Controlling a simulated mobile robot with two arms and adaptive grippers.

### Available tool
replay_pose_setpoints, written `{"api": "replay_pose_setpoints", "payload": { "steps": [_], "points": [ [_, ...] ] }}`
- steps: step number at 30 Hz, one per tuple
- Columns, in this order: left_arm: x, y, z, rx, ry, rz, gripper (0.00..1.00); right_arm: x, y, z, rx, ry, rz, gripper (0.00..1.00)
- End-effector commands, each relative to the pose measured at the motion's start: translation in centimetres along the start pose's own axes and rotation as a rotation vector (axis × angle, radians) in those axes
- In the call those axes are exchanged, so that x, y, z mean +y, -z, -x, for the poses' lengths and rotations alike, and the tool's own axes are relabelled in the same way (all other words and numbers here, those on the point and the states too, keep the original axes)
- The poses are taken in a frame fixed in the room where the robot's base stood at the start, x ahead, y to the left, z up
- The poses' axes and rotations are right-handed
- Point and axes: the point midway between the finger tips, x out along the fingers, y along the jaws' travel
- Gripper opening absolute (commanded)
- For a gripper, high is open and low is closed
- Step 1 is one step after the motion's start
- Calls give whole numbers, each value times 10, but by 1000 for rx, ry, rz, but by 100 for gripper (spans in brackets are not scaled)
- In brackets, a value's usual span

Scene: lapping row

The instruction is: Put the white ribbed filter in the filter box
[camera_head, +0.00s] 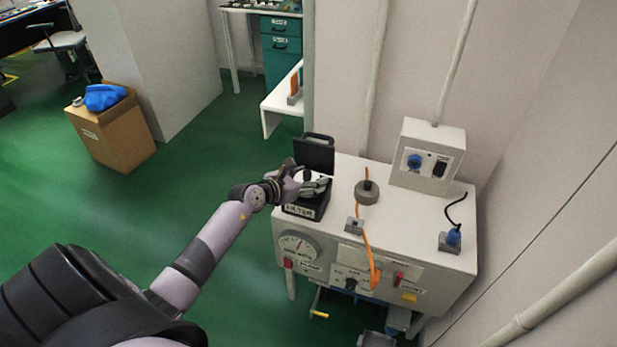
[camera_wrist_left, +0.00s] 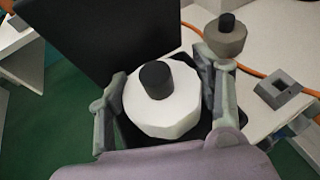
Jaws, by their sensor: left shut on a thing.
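The white ribbed filter (camera_wrist_left: 165,103) with a dark round knob on top is between the two fingers of my left gripper (camera_wrist_left: 163,95), which is shut on it. The filter is at the mouth of the black filter box (camera_head: 304,211), whose front carries a label reading FILTER. The box's black lid (camera_wrist_left: 115,40) stands open behind it. In the head view my left gripper (camera_head: 304,184) is over the box and hides most of the filter. Whether the filter rests on the box floor cannot be told. My right gripper is not in view.
The white bench (camera_head: 345,190) also holds a grey round part (camera_head: 367,192) with an orange cable (camera_head: 364,240), a small grey block (camera_head: 354,225), a white control box (camera_head: 428,155) and a blue plug piece (camera_head: 452,237). A cardboard carton (camera_head: 112,133) stands on the green floor.

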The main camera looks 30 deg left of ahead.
Motion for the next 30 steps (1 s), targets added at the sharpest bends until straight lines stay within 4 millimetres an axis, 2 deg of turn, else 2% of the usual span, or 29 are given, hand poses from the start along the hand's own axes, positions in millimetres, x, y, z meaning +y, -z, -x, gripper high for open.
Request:
{"api": "replay_pose_setpoints", "payload": {
  "steps": [10,11,19,30],
  "points": [
    [0,7,-3,0,0,0,32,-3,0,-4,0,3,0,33],
    [0,8,-3,1,0,0,61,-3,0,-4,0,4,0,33],
    [0,7,-3,0,1,0,79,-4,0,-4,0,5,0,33],
    [-1,5,-2,0,1,0,80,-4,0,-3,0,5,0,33]
  ]
}}
